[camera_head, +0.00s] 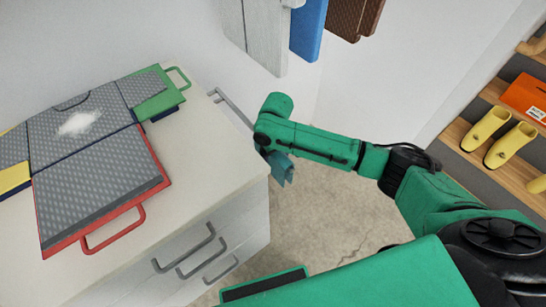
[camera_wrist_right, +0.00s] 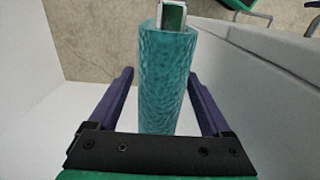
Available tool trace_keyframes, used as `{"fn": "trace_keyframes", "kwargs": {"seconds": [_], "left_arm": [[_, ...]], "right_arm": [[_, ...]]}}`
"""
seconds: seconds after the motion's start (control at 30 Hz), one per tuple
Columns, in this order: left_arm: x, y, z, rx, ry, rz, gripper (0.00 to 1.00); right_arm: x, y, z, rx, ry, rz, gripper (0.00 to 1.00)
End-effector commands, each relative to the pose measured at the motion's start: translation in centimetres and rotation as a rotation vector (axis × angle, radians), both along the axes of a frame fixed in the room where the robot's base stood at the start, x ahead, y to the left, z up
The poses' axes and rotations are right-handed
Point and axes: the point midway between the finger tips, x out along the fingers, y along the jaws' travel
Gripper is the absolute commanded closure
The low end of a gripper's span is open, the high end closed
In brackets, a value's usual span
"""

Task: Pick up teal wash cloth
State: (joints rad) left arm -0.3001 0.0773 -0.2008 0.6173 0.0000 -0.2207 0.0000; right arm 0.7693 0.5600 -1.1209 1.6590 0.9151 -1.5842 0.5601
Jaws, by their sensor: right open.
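The teal wash cloth (camera_wrist_right: 165,95) hangs in a long roll from a square metal bar end in the right wrist view. My right gripper (camera_wrist_right: 160,74) is open, with one dark finger on each side of the cloth. Small gaps show between the cloth and both fingers. In the head view, a part of the cloth (camera_head: 282,169) shows just below my right gripper (camera_head: 266,146), beside the cabinet's right side. The fingers are mostly hidden there. My left gripper is not in view.
A white cabinet (camera_head: 215,165) with grey drawer handles stands at left. A metal rail (camera_head: 230,106) runs along its side. Grey textured panels with red (camera_head: 112,233) and green (camera_head: 178,80) handles lie on top. Yellow boots (camera_head: 487,128) stand on shelves at right. Concrete floor (camera_head: 335,215) lies below.

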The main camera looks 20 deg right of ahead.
Motion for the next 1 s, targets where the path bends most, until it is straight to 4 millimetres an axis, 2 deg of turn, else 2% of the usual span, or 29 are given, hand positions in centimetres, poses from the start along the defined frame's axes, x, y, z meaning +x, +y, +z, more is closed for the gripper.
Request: {"fn": "trace_keyframes", "kwargs": {"seconds": [0.1, 0.33, 0.47, 0.5, 0.53, 0.57, 0.87, 1.0], "left_arm": [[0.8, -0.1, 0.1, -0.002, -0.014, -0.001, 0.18], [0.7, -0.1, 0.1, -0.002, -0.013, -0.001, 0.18], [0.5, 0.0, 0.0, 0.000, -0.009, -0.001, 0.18], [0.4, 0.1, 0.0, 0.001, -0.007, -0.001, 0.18], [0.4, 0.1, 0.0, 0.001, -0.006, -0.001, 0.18], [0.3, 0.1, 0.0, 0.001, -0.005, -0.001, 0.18], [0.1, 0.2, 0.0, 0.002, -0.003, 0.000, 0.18], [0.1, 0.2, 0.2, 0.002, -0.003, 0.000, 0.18]], "right_arm": [[0.0, 0.0, -1.9, -0.001, 0.000, 0.001, 0.18], [0.0, 0.0, -2.2, -0.001, -0.001, 0.000, 0.18], [0.0, 0.0, -2.2, -0.001, -0.001, 0.000, 0.67], [0.0, 0.0, -2.2, -0.001, -0.001, 0.000, 0.82], [0.0, 0.0, -2.2, -0.001, -0.001, 0.000, 0.94], [0.0, 0.0, -2.2, -0.001, -0.001, 0.000, 1.00], [0.0, 0.0, -1.9, 0.001, -0.002, 0.000, 1.00], [0.1, 0.0, -0.5, 0.001, -0.004, 0.000, 1.00]]}}
